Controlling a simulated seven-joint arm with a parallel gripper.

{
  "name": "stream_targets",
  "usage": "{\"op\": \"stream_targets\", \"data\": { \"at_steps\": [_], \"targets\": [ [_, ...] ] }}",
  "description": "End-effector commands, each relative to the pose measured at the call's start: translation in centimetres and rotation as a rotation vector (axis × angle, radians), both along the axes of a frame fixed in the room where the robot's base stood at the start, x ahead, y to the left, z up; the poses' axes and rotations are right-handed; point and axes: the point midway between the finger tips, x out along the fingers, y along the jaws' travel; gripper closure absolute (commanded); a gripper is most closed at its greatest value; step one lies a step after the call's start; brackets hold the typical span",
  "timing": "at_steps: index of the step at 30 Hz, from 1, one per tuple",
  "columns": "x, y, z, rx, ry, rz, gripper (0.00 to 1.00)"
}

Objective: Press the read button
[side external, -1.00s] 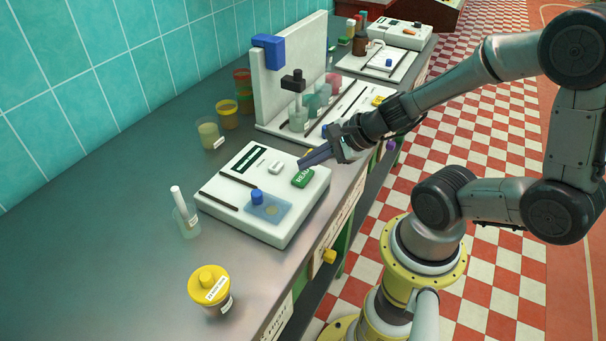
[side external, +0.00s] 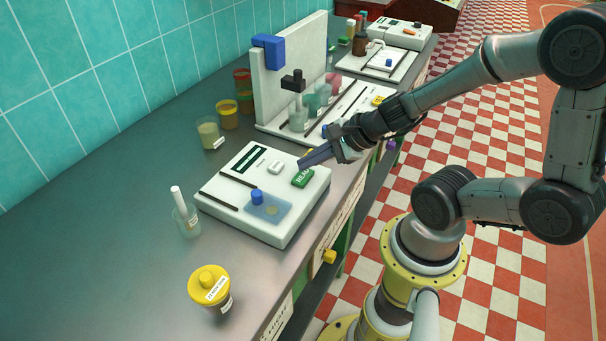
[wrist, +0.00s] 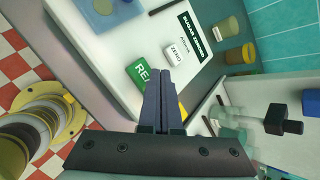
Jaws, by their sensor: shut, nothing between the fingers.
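The green read button (side external: 303,177) sits on top of a white instrument (side external: 232,222) near its right edge. In the wrist view the green button (wrist: 143,72) is partly hidden behind my fingers, with only "REA" of its label showing. My gripper (side external: 301,164) is shut and empty, its fingertips just above and beside the button's far edge. In the wrist view the closed fingertips (wrist: 161,70) overlap the button's right side. I cannot tell whether they touch it. A white zero button (wrist: 173,54) sits next to the green one and also shows in the side view (side external: 275,167).
A blue-knobbed slide (side external: 268,206) sits at the instrument's front. A beaker with a white stick (side external: 187,220) and a yellow-lidded jar (side external: 210,288) stand nearer the camera. A white stand with a blue block (side external: 268,52) rises behind. Bare counter (side external: 120,245) lies at left.

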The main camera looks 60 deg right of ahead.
Motion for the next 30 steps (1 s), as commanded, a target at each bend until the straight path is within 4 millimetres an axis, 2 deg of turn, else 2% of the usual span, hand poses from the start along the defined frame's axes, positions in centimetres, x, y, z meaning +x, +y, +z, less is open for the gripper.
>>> {"op": "stream_targets", "data": {
  "at_steps": [15,30],
  "targets": [
    [0.0,0.0,-0.02,0.0,0.0,0.0,1.0],
    [0.01,0.01,-0.85,0.0,0.0,0.0,1.0]
  ]
}}
